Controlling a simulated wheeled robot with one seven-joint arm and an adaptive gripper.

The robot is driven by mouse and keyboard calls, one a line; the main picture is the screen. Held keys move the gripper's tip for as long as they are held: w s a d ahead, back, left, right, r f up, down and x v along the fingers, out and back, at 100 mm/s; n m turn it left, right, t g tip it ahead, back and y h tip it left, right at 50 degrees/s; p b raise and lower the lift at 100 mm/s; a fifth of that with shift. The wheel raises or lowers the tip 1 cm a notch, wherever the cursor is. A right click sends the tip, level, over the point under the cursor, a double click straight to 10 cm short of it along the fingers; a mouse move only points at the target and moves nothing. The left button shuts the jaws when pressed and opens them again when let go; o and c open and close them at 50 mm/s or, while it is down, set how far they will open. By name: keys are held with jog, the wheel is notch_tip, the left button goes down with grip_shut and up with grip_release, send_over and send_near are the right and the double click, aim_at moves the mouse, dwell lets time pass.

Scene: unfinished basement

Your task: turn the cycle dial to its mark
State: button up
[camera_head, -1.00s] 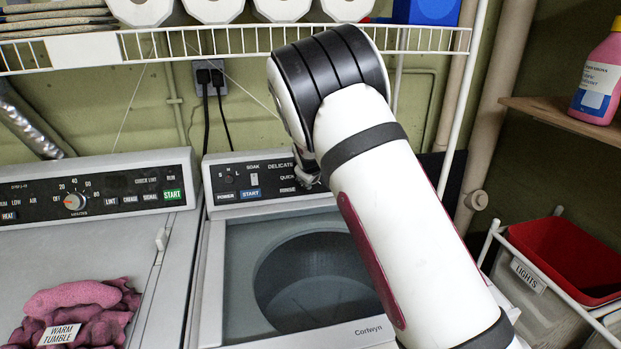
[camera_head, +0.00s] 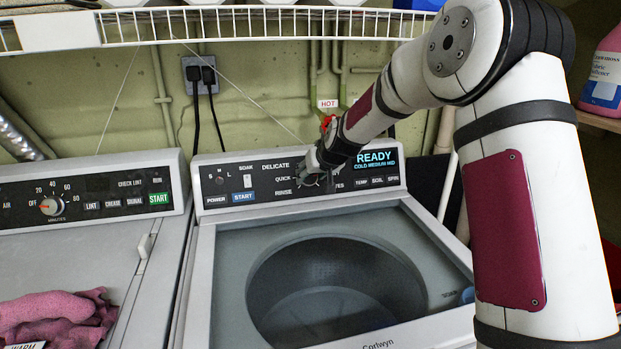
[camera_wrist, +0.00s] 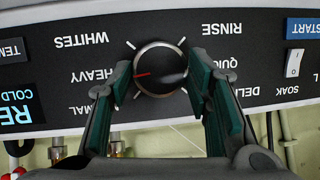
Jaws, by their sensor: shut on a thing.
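In the wrist view the cycle dial (camera_wrist: 160,70) is a round dark knob with a pale metal rim and a red pointer line. The picture is upside down, and the red line points left, toward the word HEAVY. Pale ticks surround the dial; WHITES, HEAVY, a partly hidden NORMAL, RINSE, QUICK and DELICATE stand around it. My gripper (camera_wrist: 160,75) has one green-padded finger on each side of the dial and is shut on it. In the head view my gripper (camera_head: 316,172) is at the washer panel (camera_head: 215,186) and hides the dial.
The washer (camera_head: 204,260) has an open tub below the panel. A lit display (camera_head: 375,160) reads READY, COLD MEDIUM MED. The dryer (camera_head: 165,240) stands left, with pink cloths (camera_head: 55,312) on it. A wire shelf (camera_head: 250,35) runs above. A HOT tag (camera_head: 328,104) hangs behind the panel.

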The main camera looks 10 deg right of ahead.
jog(key=shift+f+m+y, duration=0.1)
jog(key=shift+m+y, duration=0.2)
jog(key=shift+m, duration=0.2)
jog(key=o, duration=1.2)
jog(key=shift+c, duration=0.2)
jog(key=shift+d, duration=0.1)
jog(key=v, duration=1.2)
